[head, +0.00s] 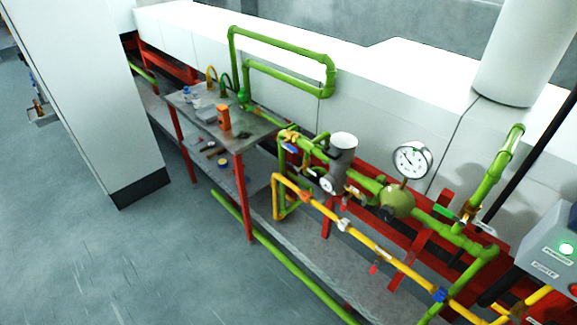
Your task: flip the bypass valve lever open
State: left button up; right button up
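Neither of my grippers shows in the head view. Several valves sit on the pipework at the right. A brass valve with a green lever (447,212) is at the foot of the upright green pipe. A valve with a blue lever (290,148) is near the table's right end. A small red handle (373,268) hangs by the yellow pipe (322,209), which also carries a blue fitting (440,295). I cannot tell which lever is the bypass valve's, nor its exact position.
A red-legged table (252,132) with bottles and an orange object stands left of a pressure gauge (412,160). A grey control box (555,250) with a lit green button is at the right edge. A white pillar (85,95) stands left. The floor in front is clear.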

aim_at(298, 168)
jog(key=k, duration=0.6)
jog(key=u, duration=0.8)
jog(key=i, duration=1.25)
jog(key=z, duration=0.05)
